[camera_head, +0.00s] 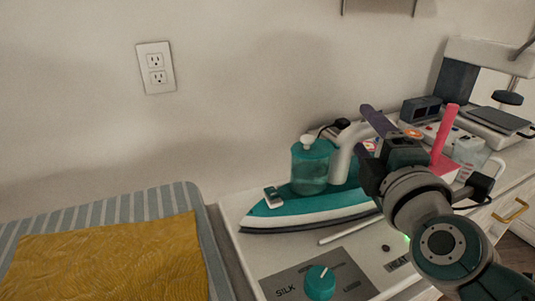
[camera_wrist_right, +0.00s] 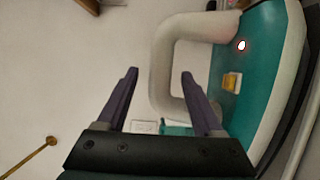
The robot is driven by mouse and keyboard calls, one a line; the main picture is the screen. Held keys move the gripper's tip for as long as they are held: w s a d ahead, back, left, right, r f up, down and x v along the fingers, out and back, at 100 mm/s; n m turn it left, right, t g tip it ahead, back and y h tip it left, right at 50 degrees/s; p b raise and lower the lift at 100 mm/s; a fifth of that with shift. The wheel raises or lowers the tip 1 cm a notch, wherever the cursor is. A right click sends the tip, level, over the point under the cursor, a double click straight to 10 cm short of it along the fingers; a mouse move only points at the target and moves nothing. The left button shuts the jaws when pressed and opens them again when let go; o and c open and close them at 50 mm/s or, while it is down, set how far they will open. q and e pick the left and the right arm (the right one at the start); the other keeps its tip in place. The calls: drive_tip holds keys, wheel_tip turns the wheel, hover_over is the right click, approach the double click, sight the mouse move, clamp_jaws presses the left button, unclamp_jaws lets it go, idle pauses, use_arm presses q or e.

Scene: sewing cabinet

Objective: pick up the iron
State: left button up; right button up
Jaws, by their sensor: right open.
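I cannot tell whether a finger touches the handle. My forearm hides the iron's rear in the head view. My left gripper is out of view.
A panel with a teal dial (camera_head: 320,283) marked SILK is in front of the iron. A striped ironing surface with a mustard cloth (camera_head: 110,262) lies left. A sewing machine (camera_head: 480,60) and a pink item (camera_head: 444,130) stand right. The wall is close behind.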

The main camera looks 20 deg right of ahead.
drive_tip(key=shift+w+d, duration=0.2)
drive_tip(key=shift+w, duration=0.5)
clamp_jaws()
idle(0.8)
drive_tip(key=shift+r, duration=0.2)
